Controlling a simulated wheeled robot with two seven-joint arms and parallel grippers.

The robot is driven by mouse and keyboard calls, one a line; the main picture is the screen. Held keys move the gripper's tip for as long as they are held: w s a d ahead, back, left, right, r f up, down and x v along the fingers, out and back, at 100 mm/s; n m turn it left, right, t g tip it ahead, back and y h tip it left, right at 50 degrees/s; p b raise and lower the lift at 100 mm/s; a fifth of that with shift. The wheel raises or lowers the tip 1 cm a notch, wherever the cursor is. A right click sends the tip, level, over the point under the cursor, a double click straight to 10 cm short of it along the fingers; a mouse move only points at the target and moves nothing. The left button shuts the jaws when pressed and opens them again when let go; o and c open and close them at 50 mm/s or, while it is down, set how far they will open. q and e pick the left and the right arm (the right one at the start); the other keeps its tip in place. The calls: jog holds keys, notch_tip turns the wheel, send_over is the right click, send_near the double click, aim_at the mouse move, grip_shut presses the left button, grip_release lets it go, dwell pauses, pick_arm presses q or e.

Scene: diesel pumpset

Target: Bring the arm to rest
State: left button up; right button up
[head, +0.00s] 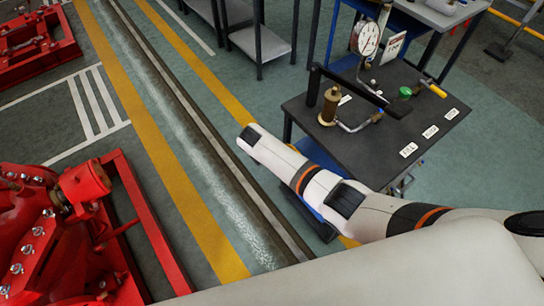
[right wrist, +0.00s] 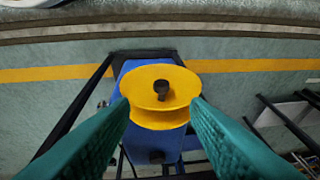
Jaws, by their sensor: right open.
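My right arm (head: 365,208), white with orange and black bands, reaches in from the right of the head view, beside the dark table. Its gripper cannot be made out there. In the right wrist view my right gripper (right wrist: 160,106) shows two teal fingers, spread apart. A yellow grooved wheel (right wrist: 148,88) with a dark knob at its centre shows between and beyond the fingertips, on a blue body (right wrist: 140,138). I see no grip on the wheel, and cannot tell how far it is from the fingers. My left gripper is in neither view.
A dark table (head: 385,150) with a dial gauge (head: 366,38), brass fitting (head: 329,105) and pipework stands close behind the arm. Red machinery (head: 50,225) is at lower left. The striped floor (head: 190,165) between them is open, with a channel along it.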

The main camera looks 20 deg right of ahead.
dwell(0.3)
jog(key=s+d+f+m+g+y, duration=0.15)
jog(key=s+f+m, duration=0.45)
jog(key=s+f, duration=0.85)
jog(key=s+d+f+m+y, duration=0.25)
jog(key=s+f+m, duration=0.45)
jog(key=s+f, duration=0.7)
jog(key=s+d+m, duration=0.2)
jog(key=s+m, duration=0.1)
jog(key=s, duration=0.7)
jog(key=s+d+m, duration=0.2)
jog(key=s+m, duration=0.1)
jog(key=s, duration=0.7)
jog(key=shift+d, duration=0.2)
jog(key=shift+r, duration=0.1)
